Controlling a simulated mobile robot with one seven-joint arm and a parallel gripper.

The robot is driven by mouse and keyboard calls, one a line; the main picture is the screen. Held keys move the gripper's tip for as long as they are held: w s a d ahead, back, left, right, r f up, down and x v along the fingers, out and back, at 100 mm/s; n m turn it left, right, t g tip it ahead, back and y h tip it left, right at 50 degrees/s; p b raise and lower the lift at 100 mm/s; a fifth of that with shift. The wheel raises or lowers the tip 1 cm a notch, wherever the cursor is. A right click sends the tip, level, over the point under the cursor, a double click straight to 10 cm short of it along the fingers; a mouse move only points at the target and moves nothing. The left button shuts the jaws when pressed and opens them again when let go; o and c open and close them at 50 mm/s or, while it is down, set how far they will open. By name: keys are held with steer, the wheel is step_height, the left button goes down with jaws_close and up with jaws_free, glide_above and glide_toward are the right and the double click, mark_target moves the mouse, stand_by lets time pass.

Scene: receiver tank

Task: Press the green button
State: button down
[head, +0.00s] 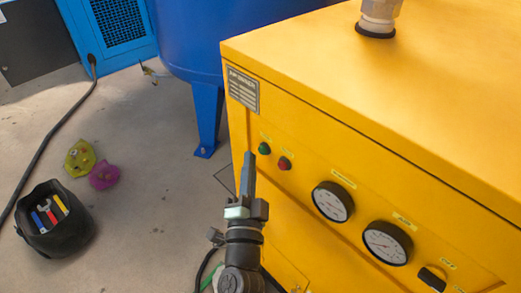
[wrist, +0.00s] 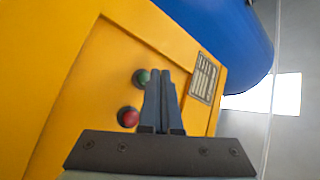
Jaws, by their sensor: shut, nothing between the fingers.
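The green button (head: 264,148) is on the front panel of a yellow cabinet (head: 330,110), near its left edge in the head view. A red button (head: 284,163) sits just right of and below it. My gripper (head: 249,158) is shut and empty, its tips just left of the green button in the head view. In the wrist view my gripper (wrist: 165,72) has its closed fingertips close beside the green button (wrist: 141,77), which shows left of them. The red button (wrist: 128,117) is lower left there. I cannot tell whether the fingertips touch the panel.
Two gauges (head: 332,202) (head: 388,243) and a black knob (head: 432,278) are further right on the panel. A blue tank (head: 208,50) stands behind the cabinet. A black tool bag (head: 55,222) and a cable (head: 50,135) lie on the floor at left.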

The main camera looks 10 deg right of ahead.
steer(key=shift+w+d, duration=0.3)
steer(key=shift+d, duration=0.05)
steer(key=shift+w+d+b, duration=0.25)
steer(key=shift+d+b, duration=0.1)
steer(key=shift+b, duration=0.15)
stand_by(0.7)
stand_by(0.4)
steer(key=shift+s+a+p, duration=0.55)
steer(key=shift+a+p, duration=0.1)
steer(key=shift+a, duration=0.05)
steer(key=shift+s+a+p, duration=0.75)
steer(key=shift+a+p, duration=0.1)
steer(key=shift+a, duration=0.15)
steer(key=shift+s+a+p, duration=0.7)
steer(key=shift+a+p, duration=0.1)
steer(key=shift+a, duration=0.2)
